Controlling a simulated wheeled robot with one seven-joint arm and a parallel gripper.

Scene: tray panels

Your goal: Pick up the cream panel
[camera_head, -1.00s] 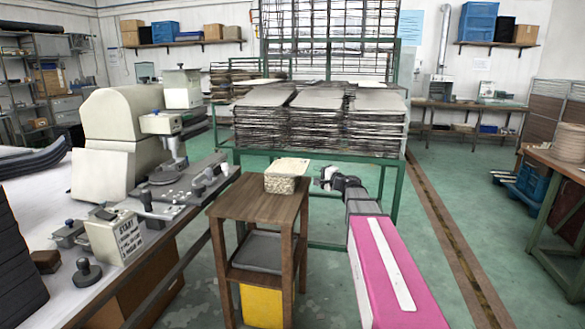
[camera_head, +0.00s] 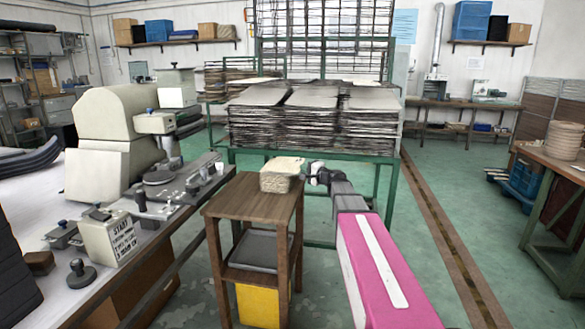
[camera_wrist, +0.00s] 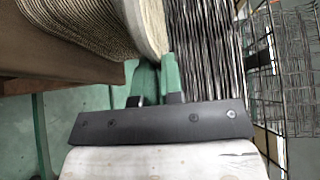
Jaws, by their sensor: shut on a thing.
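The cream panel (camera_head: 284,164) is the pale, flat top piece of a small block-like stack on the wooden stand (camera_head: 262,205). In the wrist view its pale curved edge (camera_wrist: 151,22) shows at the top, beside the ribbed side of the stack (camera_wrist: 85,18). My gripper (camera_head: 312,174) is at the right end of the stack, reaching in from the right. In the wrist view my gripper (camera_wrist: 160,75) is shut at the panel's edge. The exact contact is small and partly hidden. I see no clear gap between panel and stack.
The stand's lower shelf holds a grey tray (camera_head: 255,250), with a yellow box (camera_head: 258,304) beneath. A workbench with a cream machine (camera_head: 110,145) is at left. A green-framed rack with stacked sheets (camera_head: 310,125) stands close behind. Open floor (camera_head: 425,240) lies to the right.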

